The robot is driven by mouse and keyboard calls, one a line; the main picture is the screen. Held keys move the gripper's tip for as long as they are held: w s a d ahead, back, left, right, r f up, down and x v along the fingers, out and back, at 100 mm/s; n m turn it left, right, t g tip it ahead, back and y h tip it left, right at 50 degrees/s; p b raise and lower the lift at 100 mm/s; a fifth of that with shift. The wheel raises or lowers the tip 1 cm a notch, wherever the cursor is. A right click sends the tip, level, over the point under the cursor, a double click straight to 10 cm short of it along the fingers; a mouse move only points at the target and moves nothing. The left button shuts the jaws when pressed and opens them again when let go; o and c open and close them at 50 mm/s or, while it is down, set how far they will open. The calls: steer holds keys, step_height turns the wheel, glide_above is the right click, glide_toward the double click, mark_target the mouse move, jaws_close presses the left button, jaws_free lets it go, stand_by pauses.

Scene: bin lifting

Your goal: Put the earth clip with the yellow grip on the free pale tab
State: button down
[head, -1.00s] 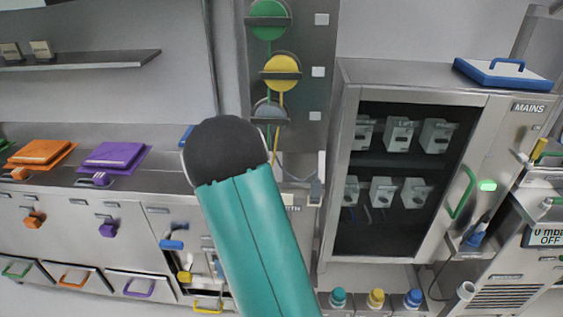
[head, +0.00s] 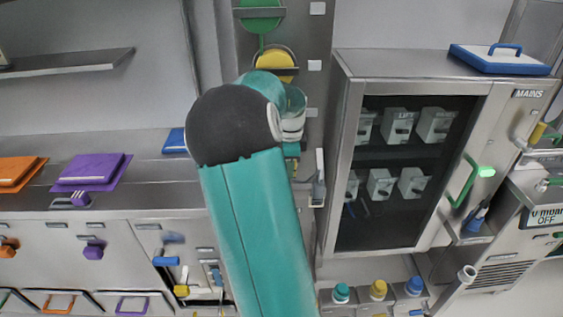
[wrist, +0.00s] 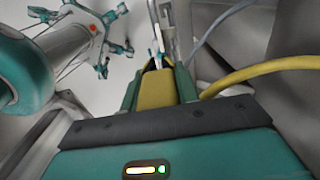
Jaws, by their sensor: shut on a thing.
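In the wrist view my gripper (wrist: 157,80) is shut on the yellow grip (wrist: 155,92) of the earth clip. The clip's narrow pale jaws (wrist: 157,57) point away beyond the fingers. In the head view my arm hides most of the gripper and the clip. A narrow pale upright piece (head: 319,162) shows just right of my wrist, on a grey fitting at the bottom of the panel. I cannot tell whether it is the free tab. In the wrist view a pale metal upright (wrist: 179,30) stands beyond the clip; contact is not visible.
A yellow cable (wrist: 255,72) arcs right of my gripper, with a grey cable (wrist: 222,32) above it. The panel carries a green disc (head: 261,15) and a yellow disc (head: 274,62). A glass-fronted steel cabinet (head: 340,150) stands close on the right.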

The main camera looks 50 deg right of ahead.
steer(key=shift+w+a+f, duration=0.2)
steer(key=shift+w+a, duration=0.05)
steer(key=shift+w, duration=0.45)
steer(key=shift+w+f, duration=0.1)
steer(key=shift+f, duration=0.05)
steer(key=shift+s+d+f, duration=0.15)
steer(key=shift+s+f, duration=0.05)
steer(key=shift+s, duration=0.3)
step_height(320, 180, down, 3)
steer(key=shift+r, duration=0.1)
steer(key=shift+w+f, duration=0.15)
steer(key=shift+f, duration=0.75)
steer(key=shift+r, duration=0.3)
